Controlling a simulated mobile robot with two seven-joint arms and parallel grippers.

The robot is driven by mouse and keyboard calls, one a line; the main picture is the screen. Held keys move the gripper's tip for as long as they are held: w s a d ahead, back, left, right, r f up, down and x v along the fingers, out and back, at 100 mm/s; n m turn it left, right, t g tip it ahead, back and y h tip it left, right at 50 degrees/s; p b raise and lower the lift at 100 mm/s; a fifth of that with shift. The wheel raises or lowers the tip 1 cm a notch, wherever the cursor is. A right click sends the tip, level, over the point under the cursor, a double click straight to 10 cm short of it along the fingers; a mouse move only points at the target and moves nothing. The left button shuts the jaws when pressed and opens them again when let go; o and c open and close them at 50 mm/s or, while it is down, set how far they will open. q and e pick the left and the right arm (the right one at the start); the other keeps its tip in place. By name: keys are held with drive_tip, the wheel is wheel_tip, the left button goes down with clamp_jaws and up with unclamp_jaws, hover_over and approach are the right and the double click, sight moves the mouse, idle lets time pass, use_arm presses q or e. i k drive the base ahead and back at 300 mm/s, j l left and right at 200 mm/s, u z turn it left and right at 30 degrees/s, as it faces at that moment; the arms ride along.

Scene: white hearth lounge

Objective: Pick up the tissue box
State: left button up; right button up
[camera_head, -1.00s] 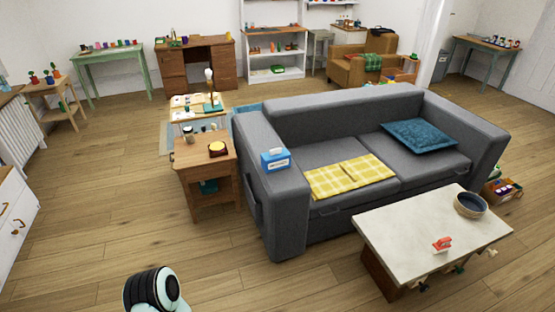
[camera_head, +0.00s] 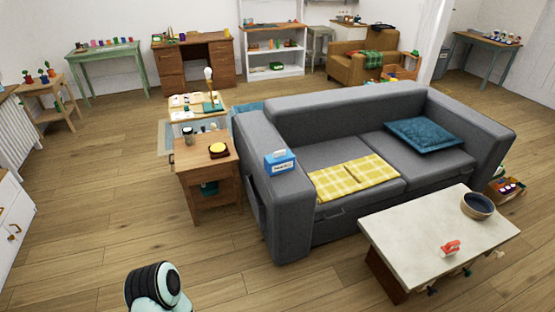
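The tissue box (camera_head: 279,162) is blue with a white label and a white tissue at its top. It sits on the left armrest of the grey sofa (camera_head: 290,218). A rounded black and pale teal part of my own arm shows at the bottom left of the view. Neither of my grippers is in view, and nothing touches the tissue box.
A yellow checked cloth (camera_head: 357,178) lies on the seat. A white-topped coffee table (camera_head: 430,240) stands in front right. The wood floor (camera_head: 100,200) at left is clear.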

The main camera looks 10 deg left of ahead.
sight(278, 162)
drive_tip(key=i+j, duration=0.25)
drive_tip(key=j, duration=0.15)
drive_tip(key=i+j+z, duration=0.1)
drive_tip(key=i+j, duration=0.45)
drive_tip(key=j, duration=0.25)
drive_tip(key=i+j+z, duration=0.1)
drive_tip(key=i+j, duration=0.15)
drive_tip(key=j, duration=0.15)
drive_tip(key=i+j, duration=0.2)
drive_tip(key=j, duration=0.25)
